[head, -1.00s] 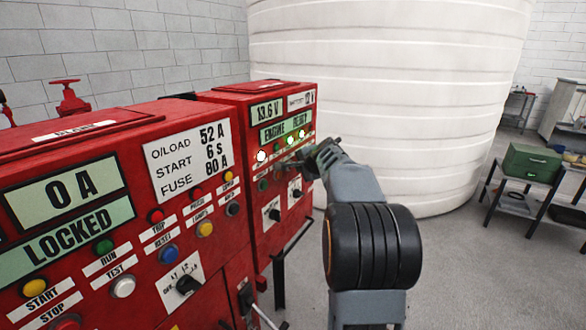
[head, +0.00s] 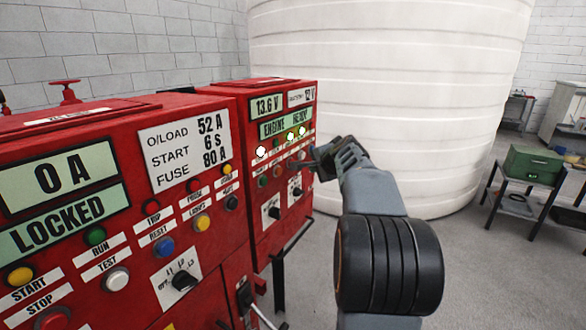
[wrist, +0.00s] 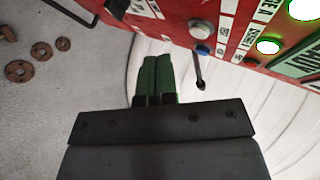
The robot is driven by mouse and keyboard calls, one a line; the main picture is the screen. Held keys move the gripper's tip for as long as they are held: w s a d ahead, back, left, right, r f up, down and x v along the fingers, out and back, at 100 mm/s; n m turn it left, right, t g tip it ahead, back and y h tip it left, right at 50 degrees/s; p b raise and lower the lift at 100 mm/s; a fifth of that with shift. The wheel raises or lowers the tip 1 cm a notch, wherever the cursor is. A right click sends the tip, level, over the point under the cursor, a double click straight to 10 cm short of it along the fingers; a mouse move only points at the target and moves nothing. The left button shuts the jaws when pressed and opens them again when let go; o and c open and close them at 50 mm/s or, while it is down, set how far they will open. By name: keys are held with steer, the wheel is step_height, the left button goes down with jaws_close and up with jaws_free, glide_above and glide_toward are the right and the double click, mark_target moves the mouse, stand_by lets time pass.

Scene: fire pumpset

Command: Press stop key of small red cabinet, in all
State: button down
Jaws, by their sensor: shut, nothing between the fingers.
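The smaller red cabinet (head: 253,200) stands behind the large one, with 13.6 V and ENGINE READY displays, lit lamps, a row of small buttons and two dark selectors. Which button is stop cannot be read in the head view. My gripper (head: 318,160) is shut and empty, just right of the panel's right edge at button height. In the wrist view the closed green fingers (wrist: 156,62) point toward the lower edge of the red panel (wrist: 178,18).
A large red cabinet (head: 215,270) with 0 A and LOCKED displays fills the left front. A big white ribbed tank (head: 400,80) stands behind my gripper. A green toolbox (head: 532,163) on a stand is at right. Grey floor is open between.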

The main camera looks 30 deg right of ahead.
steer(key=shift+s+d, duration=0.25)
steer(key=shift+s, duration=0.25)
stand_by(0.6)
